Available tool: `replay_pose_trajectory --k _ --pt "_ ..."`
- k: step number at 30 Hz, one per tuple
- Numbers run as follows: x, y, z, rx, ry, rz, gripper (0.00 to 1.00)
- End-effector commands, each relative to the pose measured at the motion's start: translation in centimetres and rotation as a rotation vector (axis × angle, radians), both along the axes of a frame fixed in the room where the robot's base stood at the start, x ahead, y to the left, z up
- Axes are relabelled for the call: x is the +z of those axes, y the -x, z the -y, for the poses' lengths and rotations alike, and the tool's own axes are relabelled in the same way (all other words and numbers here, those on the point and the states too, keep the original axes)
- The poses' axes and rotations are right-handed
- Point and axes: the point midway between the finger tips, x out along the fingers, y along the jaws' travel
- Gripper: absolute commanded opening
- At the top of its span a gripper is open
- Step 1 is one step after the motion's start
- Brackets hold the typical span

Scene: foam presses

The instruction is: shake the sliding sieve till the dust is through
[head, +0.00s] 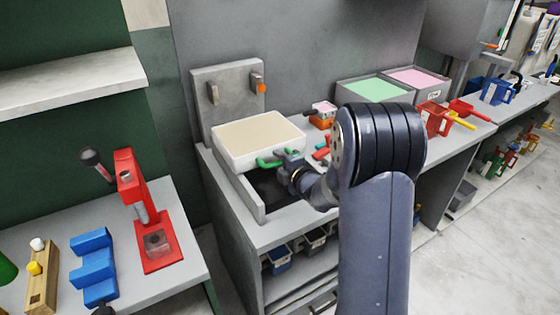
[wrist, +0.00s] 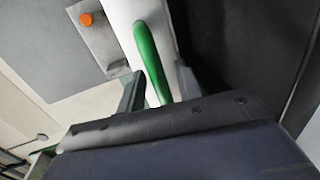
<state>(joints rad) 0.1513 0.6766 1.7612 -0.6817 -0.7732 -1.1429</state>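The sliding sieve (head: 224,146) is a white rectangular tray filled with a level cream-coloured layer. It sits over a grey bin on the bench, below an upright grey panel, in the head view. A green handle (head: 268,163) sticks out at its front. My gripper (head: 287,160) is at this handle, coming from the right. In the wrist view the green handle (wrist: 147,55) runs between my two fingers (wrist: 160,88), close to both. Whether they press on it I cannot tell. What lies under the sieve is mostly hidden.
The panel behind carries an orange knob (head: 260,87), also in the wrist view (wrist: 87,19). A red press (head: 160,246) and a blue stepped block (head: 94,265) stand on the left bench. Green and pink trays and red jugs stand right, partly behind my arm.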

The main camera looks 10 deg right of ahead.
Motion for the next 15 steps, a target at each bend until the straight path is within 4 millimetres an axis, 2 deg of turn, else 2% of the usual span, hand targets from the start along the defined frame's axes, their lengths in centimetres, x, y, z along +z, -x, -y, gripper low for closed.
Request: replay_pose_trajectory --k 8,15 --pt "-0.08 -0.13 -0.05 0.0 -0.001 -0.001 0.33" --pt "-0.06 -0.11 -0.05 0.0 -0.001 0.0 0.15"
